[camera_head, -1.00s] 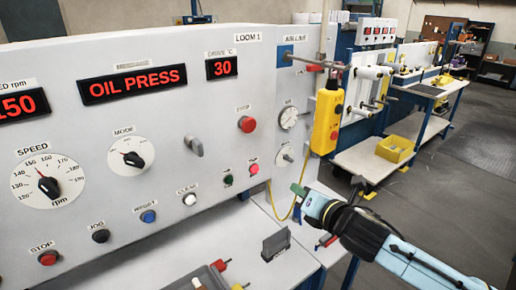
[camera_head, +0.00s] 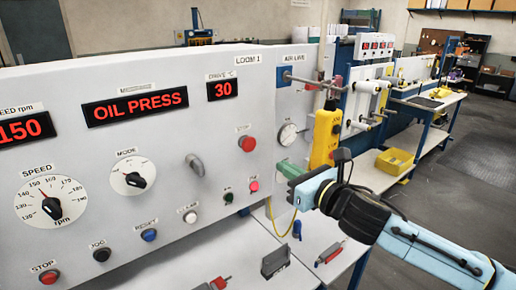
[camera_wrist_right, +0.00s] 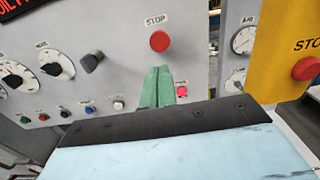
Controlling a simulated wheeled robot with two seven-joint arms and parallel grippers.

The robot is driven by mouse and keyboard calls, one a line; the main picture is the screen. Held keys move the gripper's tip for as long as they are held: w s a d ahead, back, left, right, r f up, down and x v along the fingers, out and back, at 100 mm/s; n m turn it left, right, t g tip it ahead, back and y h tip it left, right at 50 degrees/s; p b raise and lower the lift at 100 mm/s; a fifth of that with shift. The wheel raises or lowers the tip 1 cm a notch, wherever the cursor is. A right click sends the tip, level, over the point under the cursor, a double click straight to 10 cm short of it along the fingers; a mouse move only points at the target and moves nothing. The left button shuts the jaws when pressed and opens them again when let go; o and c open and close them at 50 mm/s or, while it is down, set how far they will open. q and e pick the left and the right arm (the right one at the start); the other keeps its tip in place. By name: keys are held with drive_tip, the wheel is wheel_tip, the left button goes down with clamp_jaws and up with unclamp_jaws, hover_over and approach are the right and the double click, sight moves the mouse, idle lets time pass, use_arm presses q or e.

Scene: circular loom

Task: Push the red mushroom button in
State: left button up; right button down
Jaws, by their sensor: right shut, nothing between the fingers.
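A red mushroom button (camera_head: 247,143) labelled STOP stands out from the upright grey loom panel (camera_head: 85,147), left of a gauge. It also shows in the right wrist view (camera_wrist_right: 160,41), just above the fingertips. My right gripper (camera_head: 286,168) has green fingers, shut together with nothing between them. In the right wrist view the fingers (camera_wrist_right: 158,85) point up toward the panel below the button, apart from it in the picture. In the head view the fingertips are to the right of and a little below the button. My left gripper is not in view.
A yellow pendant box (camera_head: 325,135) hangs close behind my right gripper; its own red STOP button (camera_wrist_right: 306,69) shows in the wrist view. A lit red button (camera_head: 253,187), a green button (camera_head: 228,197) and a gauge (camera_head: 287,134) are near. Tools lie on the table below.

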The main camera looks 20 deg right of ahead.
sight(251, 146)
drive_tip(key=p+x, duration=0.2)
drive_tip(key=x, duration=0.9)
drive_tip(key=shift+w, duration=0.15)
